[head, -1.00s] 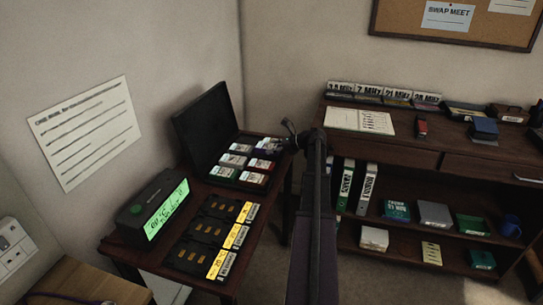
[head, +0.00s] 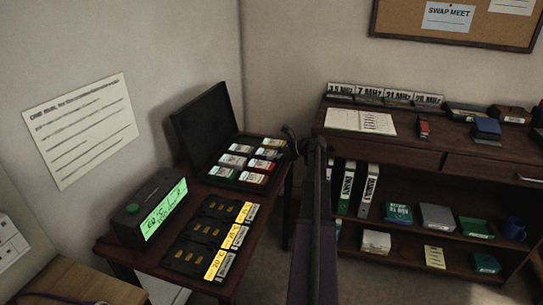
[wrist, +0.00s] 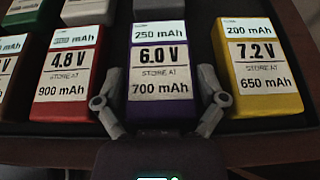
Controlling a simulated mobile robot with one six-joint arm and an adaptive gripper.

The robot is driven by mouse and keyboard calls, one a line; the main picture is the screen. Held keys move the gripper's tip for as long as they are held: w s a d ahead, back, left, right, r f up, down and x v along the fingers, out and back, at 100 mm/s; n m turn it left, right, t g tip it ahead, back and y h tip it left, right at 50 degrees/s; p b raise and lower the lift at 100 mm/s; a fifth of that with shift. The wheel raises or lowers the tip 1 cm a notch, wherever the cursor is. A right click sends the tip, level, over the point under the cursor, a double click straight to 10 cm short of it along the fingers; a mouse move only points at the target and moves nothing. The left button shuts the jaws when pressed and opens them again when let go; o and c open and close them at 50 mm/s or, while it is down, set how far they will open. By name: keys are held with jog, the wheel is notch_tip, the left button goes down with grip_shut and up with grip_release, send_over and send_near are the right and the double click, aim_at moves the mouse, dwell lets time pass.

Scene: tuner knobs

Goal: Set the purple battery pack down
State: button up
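The purple battery pack (wrist: 161,75), labelled 6.0 V and 700 mAh, sits in the case between a red 4.8 V pack (wrist: 62,75) and a yellow 7.2 V pack (wrist: 262,75) in the wrist view. My gripper (wrist: 160,95) has one finger on each side of the purple pack, with narrow gaps beside it; it looks open around the pack. The pack's underside is hidden. In the head view my gripper (head: 292,143) is at the right edge of the open black case (head: 203,128), where the packs look small.
A small dark table (head: 262,205) carries the case, a tuner with a green display (head: 165,208) and several black units with yellow labels (head: 215,267). A shelf desk (head: 440,150) stands to the right. A grey pack (wrist: 159,9) lies behind the purple one.

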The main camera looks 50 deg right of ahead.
jog(key=shift+r, duration=0.25)
dwell(0.3)
jog(key=shift+s+d+r+p, duration=0.1)
jog(key=shift+s+p, duration=0.15)
jog(key=shift+p, duration=0.05)
jog(key=p+v, duration=0.4)
jog(key=v, duration=0.7)
jog(key=shift+s+d+r, duration=0.1)
jog(key=shift+s, duration=0.05)
